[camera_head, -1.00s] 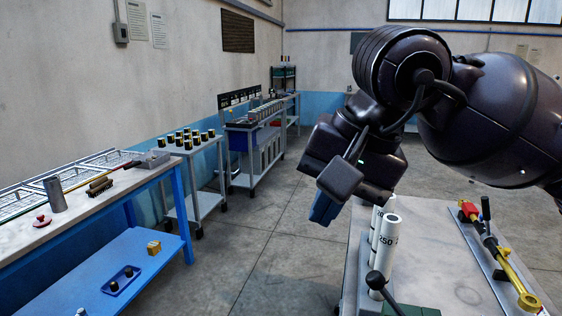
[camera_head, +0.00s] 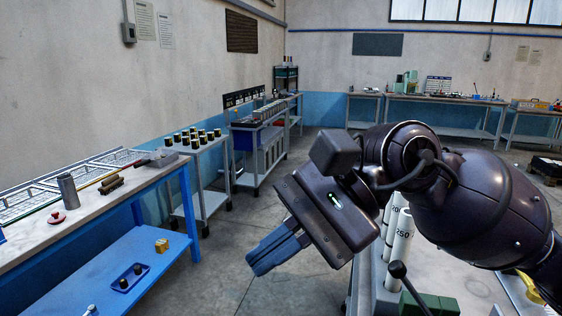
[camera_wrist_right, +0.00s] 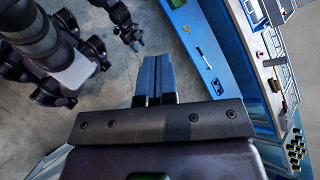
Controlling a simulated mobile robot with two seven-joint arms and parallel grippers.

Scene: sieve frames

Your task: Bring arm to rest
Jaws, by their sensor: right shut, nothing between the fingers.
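My right arm comes in from the right in the head view, with the forearm lowered and bent toward the middle. My right gripper (camera_head: 272,256) points down and left over the open floor, between the left bench and the table at the right. Its blue fingers are together and empty. In the right wrist view the shut fingers (camera_wrist_right: 154,78) show at the centre with bare floor past them. My left gripper (camera_wrist_right: 138,45) shows small at the top of that view, hanging from a dark arm; its fingers are too small to read. It is outside the head view.
A blue-legged bench (camera_head: 120,206) with trays stands at left. A cart (camera_head: 194,148) with black-capped jars stands behind it. A table (camera_head: 465,286) with white cylinders (camera_head: 400,247) and a black-knobbed lever (camera_head: 398,270) lies under my right arm. The floor between is clear.

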